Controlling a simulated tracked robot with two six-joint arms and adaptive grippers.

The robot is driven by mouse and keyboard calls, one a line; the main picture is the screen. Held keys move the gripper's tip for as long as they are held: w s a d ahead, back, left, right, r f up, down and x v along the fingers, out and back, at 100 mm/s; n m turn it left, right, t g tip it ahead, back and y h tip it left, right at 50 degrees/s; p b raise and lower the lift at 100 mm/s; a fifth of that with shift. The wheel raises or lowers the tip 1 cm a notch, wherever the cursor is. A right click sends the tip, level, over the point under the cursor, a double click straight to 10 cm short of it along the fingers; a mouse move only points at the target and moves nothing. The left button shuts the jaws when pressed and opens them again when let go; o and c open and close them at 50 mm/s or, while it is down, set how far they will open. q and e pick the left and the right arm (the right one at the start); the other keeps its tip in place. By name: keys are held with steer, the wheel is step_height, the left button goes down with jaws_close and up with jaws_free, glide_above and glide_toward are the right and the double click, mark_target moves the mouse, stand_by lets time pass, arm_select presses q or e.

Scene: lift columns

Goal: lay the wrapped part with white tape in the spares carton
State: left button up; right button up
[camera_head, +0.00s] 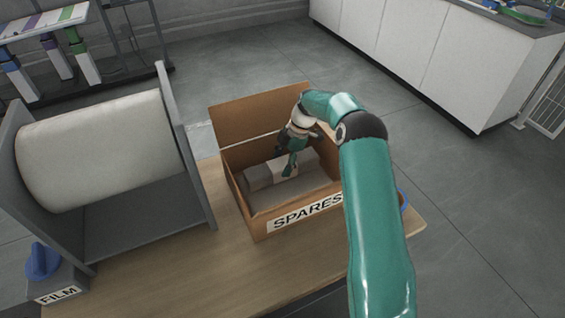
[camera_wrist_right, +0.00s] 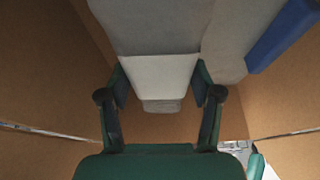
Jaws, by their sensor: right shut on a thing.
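The spares carton (camera_head: 255,222) stands open on the table, its label facing me. My right gripper (camera_head: 291,170) reaches down inside it. The gripper, also in the right wrist view (camera_wrist_right: 160,95), is shut on the wrapped part with white tape (camera_head: 258,178). In the right wrist view its grey wrap (camera_wrist_right: 150,25) and white tape band (camera_wrist_right: 160,75) show between the fingers. The part lies roughly level within the carton walls; I cannot tell whether it touches the bottom. Beside it is another grey wrapped part with blue tape (camera_wrist_right: 285,35). My left gripper is not in view.
A big white film roll (camera_head: 100,150) in a grey stand fills the table's left side, with a FILM-labelled block (camera_head: 58,288) and blue knob in front. The carton's back flap (camera_head: 255,115) stands up. The wooden table (camera_head: 190,265) is bare in front.

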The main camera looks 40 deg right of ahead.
steer(key=shift+f+b, duration=0.35)
steer(key=o, duration=1.7)
steer(key=shift+r, duration=0.1)
steer(key=shift+r+p, duration=0.3)
steer(key=shift+p, duration=0.15)
steer(key=v, duration=1.2)
steer(key=shift+r+p, duration=0.25)
steer(key=shift+p, duration=0.1)
